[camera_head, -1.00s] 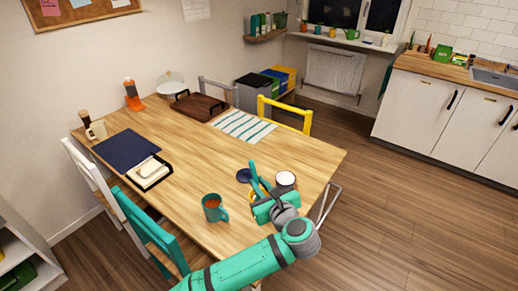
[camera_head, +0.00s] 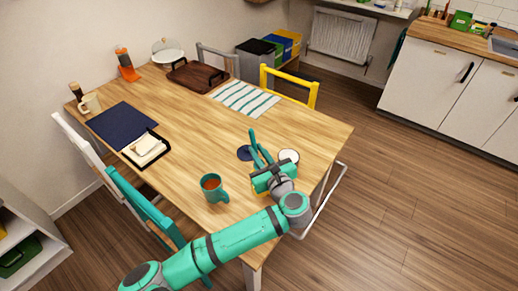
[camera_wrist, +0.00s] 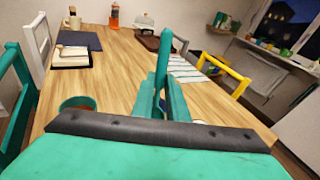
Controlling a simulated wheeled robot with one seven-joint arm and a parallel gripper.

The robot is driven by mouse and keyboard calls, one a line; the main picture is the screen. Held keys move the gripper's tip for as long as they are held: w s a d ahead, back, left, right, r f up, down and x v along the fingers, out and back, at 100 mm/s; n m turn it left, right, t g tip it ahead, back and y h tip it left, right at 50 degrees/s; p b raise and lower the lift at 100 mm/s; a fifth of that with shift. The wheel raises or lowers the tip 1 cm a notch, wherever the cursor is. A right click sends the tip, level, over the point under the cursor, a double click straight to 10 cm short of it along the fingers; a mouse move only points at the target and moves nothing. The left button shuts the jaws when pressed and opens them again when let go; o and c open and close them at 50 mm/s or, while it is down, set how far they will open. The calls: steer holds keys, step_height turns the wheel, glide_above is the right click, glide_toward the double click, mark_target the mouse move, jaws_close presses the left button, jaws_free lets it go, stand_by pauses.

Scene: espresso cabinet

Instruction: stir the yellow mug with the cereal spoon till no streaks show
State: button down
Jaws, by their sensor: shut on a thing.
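My gripper (camera_head: 262,165) is over the near right part of the table. In the wrist view its teal fingers (camera_wrist: 163,95) are closed around a teal rod-like handle (camera_wrist: 164,55), which stands up between them. It looks like the spoon's handle; its lower end is hidden. A round, white-topped vessel (camera_head: 289,156) stands just right of my gripper, partly hidden by it. I make out no clearly yellow mug; a small yellow patch shows by my gripper. A teal mug (camera_head: 213,188) with brown-orange contents stands to the left, apart from my gripper, and shows in the wrist view (camera_wrist: 78,102).
A dark blue round coaster (camera_head: 244,153) lies just behind my gripper. A black tray (camera_head: 158,153) with pale items, a navy mat (camera_head: 121,123) and a striped cloth (camera_head: 243,98) lie farther off. Chairs, one yellow (camera_head: 312,96), ring the table. The table's middle is clear.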

step_height(320, 180, down, 11)
steer(key=shift+s+d, duration=0.35)
steer(key=shift+d, duration=0.1)
stand_by(0.9)
steer(key=shift+a, duration=0.1)
stand_by(0.4)
